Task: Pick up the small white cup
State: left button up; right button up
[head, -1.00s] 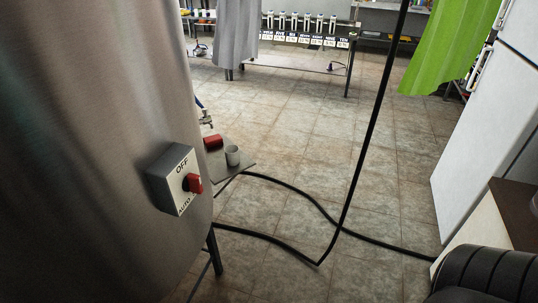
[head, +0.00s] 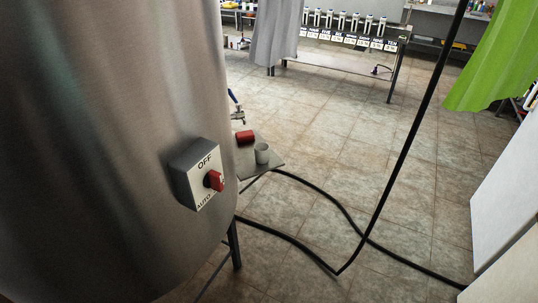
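The small white cup (head: 262,154) looks pale grey in this light. It stands upright on a small grey shelf (head: 262,171) at the right side of the large steel tank (head: 110,130). A red object (head: 244,137) lies on the same shelf, just behind and left of the cup. A tap with a blue handle (head: 236,108) is above the shelf at the tank's side. Neither of my grippers shows in the head view.
A grey box with a red OFF/AUTO switch (head: 198,174) sticks out of the tank. A black hose (head: 345,222) hangs down and loops over the tiled floor (head: 370,130). A white cabinet (head: 508,200) stands at the right. A table (head: 345,42) with labelled items is behind.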

aim_at(261, 149)
jog(key=z, duration=0.45)
jog(key=i+z, duration=0.1)
jog(key=z, duration=0.8)
jog(key=i+z, duration=0.1)
jog(key=z, duration=0.35)
jog(key=i+z, duration=0.1)
jog(key=z, duration=0.8)
jog(key=j+z, duration=0.1)
jog(key=z, duration=0.35)
jog(key=i+j+z, duration=0.1)
jog(key=z, duration=0.35)
jog(key=i+j+z, duration=0.1)
jog(key=j, duration=0.3)
jog(key=j+z, duration=0.1)
jog(key=j, duration=0.3)
jog(key=j+u, duration=0.4)
jog(key=j, duration=1.4)
jog(key=j+z, duration=0.15)
jog(key=j, duration=0.25)
jog(key=k+j+z, duration=0.2)
jog(key=j, duration=0.25)
jog(key=i, duration=0.1)
